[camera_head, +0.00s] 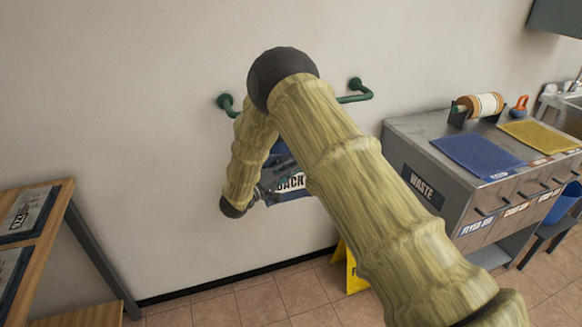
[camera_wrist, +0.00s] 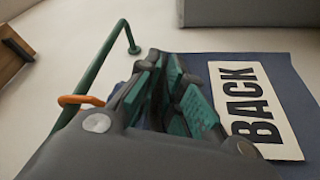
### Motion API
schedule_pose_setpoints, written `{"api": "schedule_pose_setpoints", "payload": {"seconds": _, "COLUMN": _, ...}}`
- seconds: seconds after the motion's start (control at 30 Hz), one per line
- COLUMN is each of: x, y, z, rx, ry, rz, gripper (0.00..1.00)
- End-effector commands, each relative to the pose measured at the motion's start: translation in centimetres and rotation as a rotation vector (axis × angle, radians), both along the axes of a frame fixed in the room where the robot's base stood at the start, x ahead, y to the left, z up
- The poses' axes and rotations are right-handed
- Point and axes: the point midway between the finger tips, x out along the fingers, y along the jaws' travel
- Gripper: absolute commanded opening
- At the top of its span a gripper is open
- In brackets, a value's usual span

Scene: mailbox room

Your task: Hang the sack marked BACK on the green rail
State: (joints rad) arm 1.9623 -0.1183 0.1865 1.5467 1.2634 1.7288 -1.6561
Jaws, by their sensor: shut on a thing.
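The dark blue sack (camera_head: 280,158) with a white BACK label hangs in front of the wall, below the rail, partly hidden by my arm in the head view. In the wrist view the sack (camera_wrist: 292,72) spreads to the right of my gripper (camera_wrist: 172,88). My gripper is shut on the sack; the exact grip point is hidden. The green rail (camera_head: 358,96) is fixed to the wall, its middle behind my arm. In the wrist view the rail (camera_wrist: 88,78) runs left of my gripper. An orange hook (camera_wrist: 80,100) overlaps the rail there; I cannot tell whether it touches.
A grey cabinet (camera_head: 424,190) marked WASTE stands to the right, with blue and yellow mats and a roll on top. A wooden shelf (camera_head: 58,222) holding dark labelled items stands at the left. A yellow floor sign (camera_head: 355,275) stands below my arm, partly hidden.

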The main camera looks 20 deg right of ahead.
Motion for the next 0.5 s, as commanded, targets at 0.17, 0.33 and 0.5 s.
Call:
{"api": "schedule_pose_setpoints", "payload": {"seconds": 0.17, "x": 0.03, "y": 0.00, "z": 0.11, "rx": 0.000, "ry": -0.001, "rz": 0.000, "gripper": 0.00}}
{"api": "schedule_pose_setpoints", "payload": {"seconds": 0.33, "x": 0.02, "y": 0.00, "z": 0.08, "rx": 0.000, "ry": -0.001, "rz": 0.000, "gripper": 0.34}}
{"api": "schedule_pose_setpoints", "payload": {"seconds": 0.5, "x": 0.01, "y": 0.00, "z": 0.05, "rx": -0.001, "ry": 0.000, "rz": 0.000, "gripper": 0.34}}
